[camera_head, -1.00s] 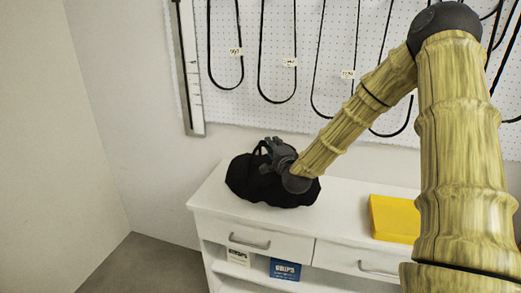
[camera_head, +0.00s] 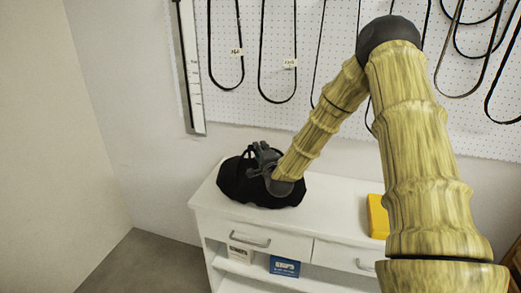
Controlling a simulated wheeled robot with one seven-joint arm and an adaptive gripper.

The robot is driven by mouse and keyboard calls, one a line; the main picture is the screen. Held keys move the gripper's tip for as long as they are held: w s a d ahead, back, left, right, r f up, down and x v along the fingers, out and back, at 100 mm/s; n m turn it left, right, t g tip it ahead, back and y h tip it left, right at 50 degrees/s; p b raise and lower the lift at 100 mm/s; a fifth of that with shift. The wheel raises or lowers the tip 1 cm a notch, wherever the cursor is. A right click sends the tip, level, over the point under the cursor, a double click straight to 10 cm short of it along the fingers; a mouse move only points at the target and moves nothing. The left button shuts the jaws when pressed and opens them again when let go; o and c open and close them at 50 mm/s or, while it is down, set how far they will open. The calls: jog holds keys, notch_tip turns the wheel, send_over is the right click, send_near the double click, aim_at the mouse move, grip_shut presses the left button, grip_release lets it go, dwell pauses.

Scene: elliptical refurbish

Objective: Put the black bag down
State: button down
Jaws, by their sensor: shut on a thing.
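The black bag (camera_head: 233,186) is at the left end of the white cabinet's top (camera_head: 329,190). It appears to rest on that top, though its underside is hard to make out. My gripper (camera_head: 260,158) is at the upper part of the bag, shut on it near its handle. The fingertips are dark against the black bag, so the exact grip point is hard to see. My arm reaches in from the right and covers part of the cabinet top.
A yellow box (camera_head: 377,216) lies on the cabinet top to the right, partly behind my arm. Drawers with handles (camera_head: 250,240) and a shelf with a blue box (camera_head: 285,266) are below. A pegboard with hanging black belts (camera_head: 241,80) is behind. The top between bag and yellow box is clear.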

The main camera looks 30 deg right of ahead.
jog(key=shift+f, duration=0.25)
jog(key=c, duration=1.5)
grip_release()
jog(key=shift+s+f, duration=0.1)
jog(key=shift+o, duration=0.2)
jog(key=shift+s, duration=0.1)
